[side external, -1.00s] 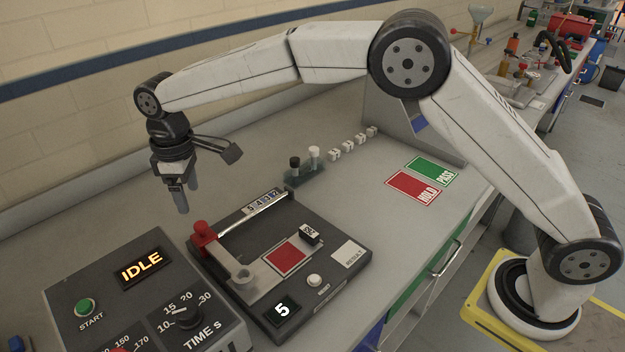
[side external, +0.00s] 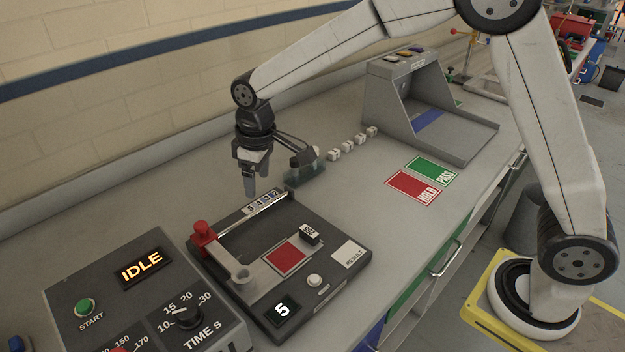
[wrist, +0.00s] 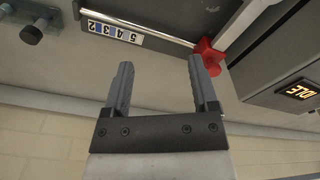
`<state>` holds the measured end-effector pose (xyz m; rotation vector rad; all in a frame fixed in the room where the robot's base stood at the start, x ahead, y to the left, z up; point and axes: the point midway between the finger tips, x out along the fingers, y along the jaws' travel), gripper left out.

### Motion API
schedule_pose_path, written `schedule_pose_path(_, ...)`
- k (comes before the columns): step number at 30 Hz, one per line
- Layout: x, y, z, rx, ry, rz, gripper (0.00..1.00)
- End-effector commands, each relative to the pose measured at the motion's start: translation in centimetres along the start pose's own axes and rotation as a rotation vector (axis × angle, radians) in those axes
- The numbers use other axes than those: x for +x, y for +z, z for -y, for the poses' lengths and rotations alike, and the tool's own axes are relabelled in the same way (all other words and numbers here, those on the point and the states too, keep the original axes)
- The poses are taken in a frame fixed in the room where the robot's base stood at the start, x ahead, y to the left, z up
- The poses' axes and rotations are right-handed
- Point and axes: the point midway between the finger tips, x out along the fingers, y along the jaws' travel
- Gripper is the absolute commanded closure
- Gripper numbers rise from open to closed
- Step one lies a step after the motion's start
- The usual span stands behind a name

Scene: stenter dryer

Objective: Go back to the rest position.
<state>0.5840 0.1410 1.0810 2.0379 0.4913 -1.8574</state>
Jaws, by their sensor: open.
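My gripper (side external: 250,182) points down above the back of the bench, behind the dark test device (side external: 345,235). It is open and nothing is between its fingers. In the wrist view my gripper (wrist: 156,85) shows two grey fingers spread apart. The wrist view also shows the device's number strip (wrist: 112,33) and its red knob (wrist: 210,56). No mark for a rest position is seen.
A control box (side external: 150,300) reading IDLE stands at front left. White cubes (side external: 352,144), red HOLD (side external: 411,187) and green PASS (side external: 432,170) cards and a grey booth (side external: 432,118) lie further right.

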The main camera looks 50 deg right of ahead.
Motion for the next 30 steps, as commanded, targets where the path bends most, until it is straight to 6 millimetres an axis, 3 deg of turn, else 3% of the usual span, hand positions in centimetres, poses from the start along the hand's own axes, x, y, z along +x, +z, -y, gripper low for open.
schedule_pose_path(10,0.6,8.6,-3.1,0.19,0.022,-0.051,0.24)
schedule_pose_path(21,1.8,18.6,-3.9,0.384,0.047,-0.106,0.24)
schedule_pose_path(27,2.4,22.5,-3.6,0.459,0.057,-0.128,0.24)
schedule_pose_path(30,2.6,23.5,-3.4,0.478,0.06,-0.134,0.24)
